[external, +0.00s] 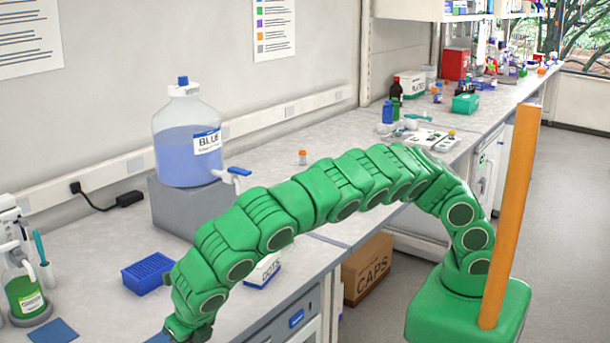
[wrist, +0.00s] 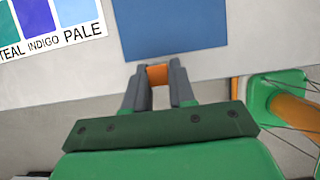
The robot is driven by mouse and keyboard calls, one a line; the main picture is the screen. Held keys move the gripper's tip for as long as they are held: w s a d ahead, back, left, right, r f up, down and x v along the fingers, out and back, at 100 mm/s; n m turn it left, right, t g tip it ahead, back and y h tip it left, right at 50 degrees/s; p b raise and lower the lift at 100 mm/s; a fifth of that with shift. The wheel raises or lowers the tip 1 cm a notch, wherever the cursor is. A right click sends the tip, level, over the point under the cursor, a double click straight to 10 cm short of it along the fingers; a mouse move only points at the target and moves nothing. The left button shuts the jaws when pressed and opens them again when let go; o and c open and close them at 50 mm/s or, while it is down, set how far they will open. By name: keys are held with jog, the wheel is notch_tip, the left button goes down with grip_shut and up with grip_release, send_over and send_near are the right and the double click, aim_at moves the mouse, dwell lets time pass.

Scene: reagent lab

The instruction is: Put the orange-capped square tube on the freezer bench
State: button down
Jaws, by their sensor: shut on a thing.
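In the wrist view my gripper (wrist: 158,84) is shut on an orange cap (wrist: 158,73), which shows between the two grey fingertips. The body of this tube is hidden. The gripper is over the front edge of a pale bench (wrist: 260,65), just in front of a blue mat (wrist: 175,25). In the external view the arm bends down at the lower left and the gripper is cut off or hidden. A small orange-capped tube (external: 302,157) stands apart on the bench behind the arm. I cannot tell which bench section is the freezer bench.
A colour card (wrist: 60,22) lies left of the mat. A blue rack (external: 148,274), a large bottle labelled BLUE (external: 180,145) on a grey block (external: 170,205), and a green-filled bottle (external: 26,293) stand nearby. A CAPS box (external: 370,270) is under the bench. The floor at right is clear.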

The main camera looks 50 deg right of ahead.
jog(key=shift+f, duration=0.35)
jog(key=shift+f, duration=0.2)
jog(key=c, duration=0.9)
grip_release()
jog(key=shift+c, duration=0.2)
jog(key=shift+r, duration=0.15)
jog(key=v, duration=1.2)
